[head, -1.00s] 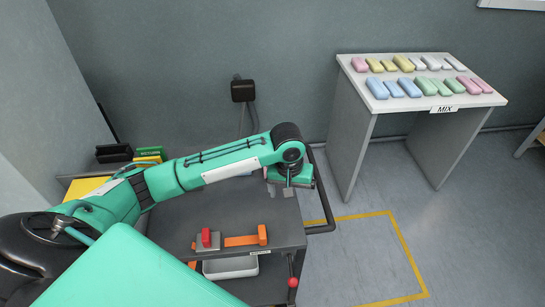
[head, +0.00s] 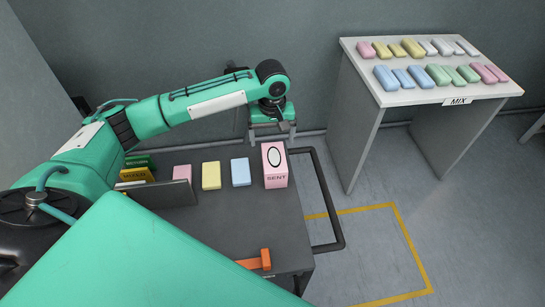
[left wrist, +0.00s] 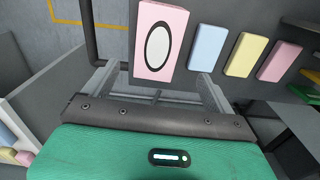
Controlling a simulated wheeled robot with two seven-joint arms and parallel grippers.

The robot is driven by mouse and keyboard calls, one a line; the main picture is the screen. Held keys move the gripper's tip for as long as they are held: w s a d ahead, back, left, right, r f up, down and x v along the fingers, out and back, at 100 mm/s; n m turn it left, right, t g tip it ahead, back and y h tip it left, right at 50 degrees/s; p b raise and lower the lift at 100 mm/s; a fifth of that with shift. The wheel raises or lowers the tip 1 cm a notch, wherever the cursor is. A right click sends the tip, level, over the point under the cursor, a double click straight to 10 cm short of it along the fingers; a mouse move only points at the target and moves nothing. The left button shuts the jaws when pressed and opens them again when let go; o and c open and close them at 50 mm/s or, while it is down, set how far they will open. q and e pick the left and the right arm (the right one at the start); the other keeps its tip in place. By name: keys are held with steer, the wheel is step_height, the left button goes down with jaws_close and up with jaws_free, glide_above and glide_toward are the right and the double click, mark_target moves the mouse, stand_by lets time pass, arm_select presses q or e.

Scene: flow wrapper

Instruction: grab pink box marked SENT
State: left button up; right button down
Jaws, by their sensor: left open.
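The pink box marked SENT (head: 275,166) stands upright at the right end of a row on the dark cart top, with a white oval on its face. It also shows in the left wrist view (left wrist: 158,42), upper middle, between and beyond the fingers. My left gripper (head: 273,136) is open and empty, behind and above the box in the head view. In the left wrist view its two fingers (left wrist: 152,88) are spread, and the box is apart from them as far as I can tell. My right gripper is not in view.
A blue block (head: 240,172), a yellow block (head: 211,175) and a pink block (head: 182,174) stand left of the box. A dark panel (head: 165,193) is near them. A cart handle (head: 325,205) lies right. The MIX table (head: 405,95) holds several pastel pieces.

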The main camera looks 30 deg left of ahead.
mark_target(273, 156)
arm_select(q)
steer(key=f, duration=0.7)
steer(key=shift+s+d+p, duration=0.15)
steer(key=shift+s+p, duration=0.05)
steer(key=shift+p, duration=0.1)
steer(key=shift+f, duration=0.45)
steer(key=f, duration=0.2)
steer(key=f+p, duration=0.1)
steer(key=shift+d+f, duration=0.25)
steer(key=shift+f, duration=0.55)
steer(key=c, duration=1.1)
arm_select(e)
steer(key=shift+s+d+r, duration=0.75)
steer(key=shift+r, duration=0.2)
arm_select(q)
steer(key=shift+r, duration=0.15)
